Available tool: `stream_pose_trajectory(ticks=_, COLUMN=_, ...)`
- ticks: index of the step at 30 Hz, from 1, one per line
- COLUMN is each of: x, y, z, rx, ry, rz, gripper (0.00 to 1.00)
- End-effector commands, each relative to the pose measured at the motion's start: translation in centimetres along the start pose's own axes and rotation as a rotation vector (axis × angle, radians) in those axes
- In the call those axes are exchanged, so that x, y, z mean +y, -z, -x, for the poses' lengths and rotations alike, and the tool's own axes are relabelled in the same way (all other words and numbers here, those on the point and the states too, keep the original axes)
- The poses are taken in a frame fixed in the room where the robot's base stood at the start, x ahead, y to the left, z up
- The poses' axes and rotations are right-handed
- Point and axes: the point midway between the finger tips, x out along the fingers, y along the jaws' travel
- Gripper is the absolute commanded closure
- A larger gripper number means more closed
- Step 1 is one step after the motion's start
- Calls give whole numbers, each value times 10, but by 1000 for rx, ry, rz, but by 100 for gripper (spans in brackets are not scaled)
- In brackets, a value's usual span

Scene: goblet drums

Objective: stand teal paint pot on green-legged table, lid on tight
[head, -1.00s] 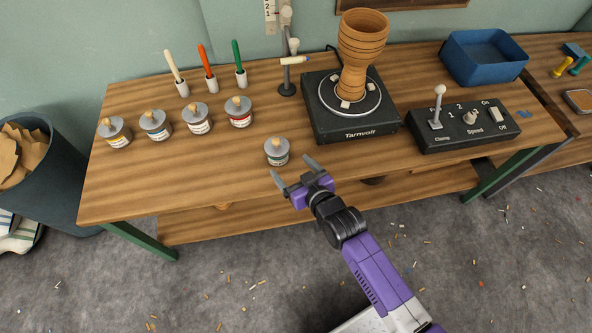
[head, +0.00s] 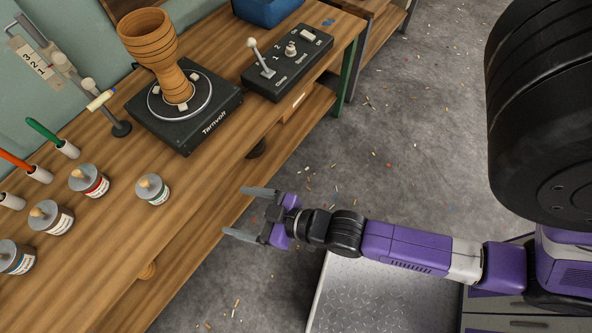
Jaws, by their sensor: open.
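A small pot with a grey lid and a teal-looking label, the teal paint pot (head: 153,191), stands upright near the front edge of the green-legged table (head: 195,215). Its lid seems to sit on top with a pale knob; I cannot tell how tight it is. My gripper (head: 251,213) is open and empty, beyond the table's front edge, to the right of the pot and apart from it. The table's green leg (head: 348,72) shows at its far end.
Other lidded pots, one red-labelled (head: 90,181), stand to the left; a blue-labelled one (head: 16,258) is partly cut off. A turntable (head: 185,110) with a wooden goblet drum (head: 155,45) and a lever control box (head: 287,62) stand behind.

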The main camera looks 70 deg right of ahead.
Motion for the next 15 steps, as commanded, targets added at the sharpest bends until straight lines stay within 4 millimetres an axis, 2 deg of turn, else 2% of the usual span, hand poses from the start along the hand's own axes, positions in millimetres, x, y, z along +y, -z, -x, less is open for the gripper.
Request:
stream_pose_trajectory(ticks=1, x=0, y=2, z=28, rx=0, ry=0, rz=1, gripper=17)
stream_pose_trajectory(ticks=6, x=-1, y=29, z=103, rx=26, ry=0, rz=7, gripper=17)
stream_pose_trajectory(ticks=10, x=-2, y=57, z=149, rx=45, ry=2, rz=10, gripper=17)
stream_pose_trajectory(ticks=15, x=-4, y=85, z=183, rx=62, ry=5, rz=13, gripper=17)
